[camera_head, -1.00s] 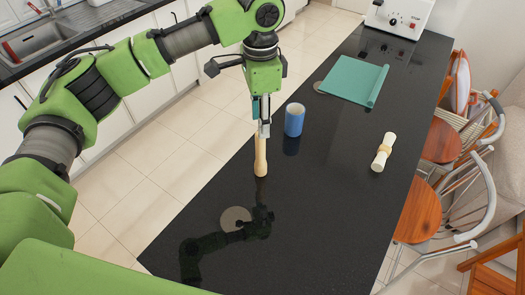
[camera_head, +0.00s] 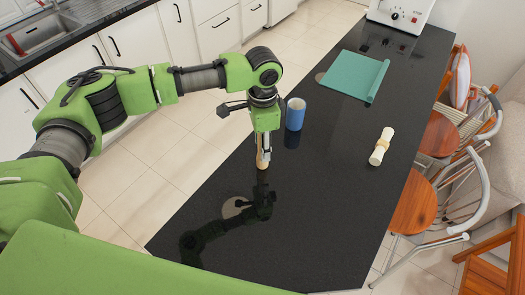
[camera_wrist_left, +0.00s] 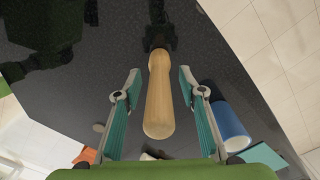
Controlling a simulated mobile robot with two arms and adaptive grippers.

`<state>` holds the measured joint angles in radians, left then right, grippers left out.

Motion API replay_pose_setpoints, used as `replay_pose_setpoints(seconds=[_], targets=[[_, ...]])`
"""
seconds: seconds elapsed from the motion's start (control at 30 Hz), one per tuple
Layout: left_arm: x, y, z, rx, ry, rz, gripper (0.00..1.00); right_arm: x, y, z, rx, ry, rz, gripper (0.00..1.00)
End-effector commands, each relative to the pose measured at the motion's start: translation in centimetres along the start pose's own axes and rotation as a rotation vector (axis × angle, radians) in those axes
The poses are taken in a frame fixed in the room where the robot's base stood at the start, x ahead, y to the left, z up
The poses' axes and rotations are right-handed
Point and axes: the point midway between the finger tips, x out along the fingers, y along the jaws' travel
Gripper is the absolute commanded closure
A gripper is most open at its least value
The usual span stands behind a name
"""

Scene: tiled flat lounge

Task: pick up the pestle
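The pestle (camera_head: 261,162) is pale wood and stands upright on the black countertop (camera_head: 290,210) near its left edge. My left gripper (camera_head: 264,152) is above and around its upper part, hiding most of it in the head view. In the left wrist view the pestle (camera_wrist_left: 159,95) lies between the two green-padded fingers of my left gripper (camera_wrist_left: 158,78). The fingers are open, with a visible gap on each side of the pestle. My right gripper is not in view.
A blue cylinder (camera_head: 295,114) stands close to the right of the gripper. A teal mat (camera_head: 350,76) lies farther back, and a tied cream roll (camera_head: 381,147) to the right. A white appliance (camera_head: 402,14) is at the far end. The front counter is clear.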

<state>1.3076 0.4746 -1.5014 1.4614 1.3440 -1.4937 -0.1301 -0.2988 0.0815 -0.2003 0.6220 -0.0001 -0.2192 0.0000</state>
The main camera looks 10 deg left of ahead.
Motion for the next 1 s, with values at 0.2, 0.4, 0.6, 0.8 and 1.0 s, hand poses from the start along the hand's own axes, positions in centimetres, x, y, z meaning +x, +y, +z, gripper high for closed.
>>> replay_pose_setpoints(seconds=[0.2, 0.4, 0.6, 0.8, 1.0], targets=[[0.0, 0.0, 0.0, 0.0, 0.0, 0.0, 0.91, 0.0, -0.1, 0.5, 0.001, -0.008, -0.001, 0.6], [-0.1, 0.0, 0.0, 0.0, 0.0, -0.001, 1.0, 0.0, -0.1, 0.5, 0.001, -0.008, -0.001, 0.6], [-0.2, 0.0, 0.0, 0.0, 0.001, -0.001, 1.0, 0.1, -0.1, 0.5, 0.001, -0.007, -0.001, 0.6], [-1.6, -0.1, -0.1, 0.0, 0.003, -0.003, 1.0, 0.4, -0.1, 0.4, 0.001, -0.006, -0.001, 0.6], [-4.7, 1.5, -0.5, 0.006, 0.005, -0.002, 1.0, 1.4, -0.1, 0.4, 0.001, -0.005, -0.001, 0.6]])
